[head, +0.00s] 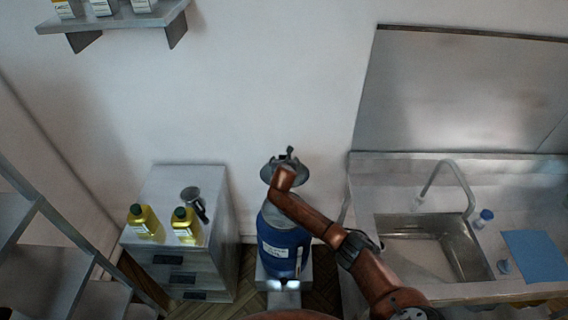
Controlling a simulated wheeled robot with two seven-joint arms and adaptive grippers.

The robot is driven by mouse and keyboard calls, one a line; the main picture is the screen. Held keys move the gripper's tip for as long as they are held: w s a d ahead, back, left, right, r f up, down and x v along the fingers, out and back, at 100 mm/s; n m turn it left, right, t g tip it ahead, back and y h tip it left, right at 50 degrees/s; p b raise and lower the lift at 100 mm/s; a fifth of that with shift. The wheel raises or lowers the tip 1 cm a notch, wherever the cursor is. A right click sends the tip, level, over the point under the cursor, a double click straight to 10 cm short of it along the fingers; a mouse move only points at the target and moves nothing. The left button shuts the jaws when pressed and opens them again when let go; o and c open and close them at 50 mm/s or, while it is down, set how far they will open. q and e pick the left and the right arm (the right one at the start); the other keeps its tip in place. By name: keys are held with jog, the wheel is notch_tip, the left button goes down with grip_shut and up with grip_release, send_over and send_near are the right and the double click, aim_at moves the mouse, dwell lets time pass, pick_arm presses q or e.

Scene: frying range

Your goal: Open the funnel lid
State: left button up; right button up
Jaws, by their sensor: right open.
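A blue drum (282,250) with a white label stands upright near the middle of the head view. A grey funnel (292,209) sits on its top, partly covered by my right arm. A grey round lid (268,171) shows above and behind the funnel; the arm hides where they meet, so I cannot tell how far it is raised. My right gripper (289,155) is open at the lid, small and dark, partly hidden by my orange wrist. I cannot tell whether it touches the lid. My left gripper is not in view.
A drawer cabinet (203,259) at left carries two oil bottles (146,223) and a metal jug (191,198). At right is a counter with a sink (430,246), a tap (460,178) and a blue board (534,256). A wall shelf (115,20) is at upper left.

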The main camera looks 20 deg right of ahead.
jog(key=shift+v, duration=2.3)
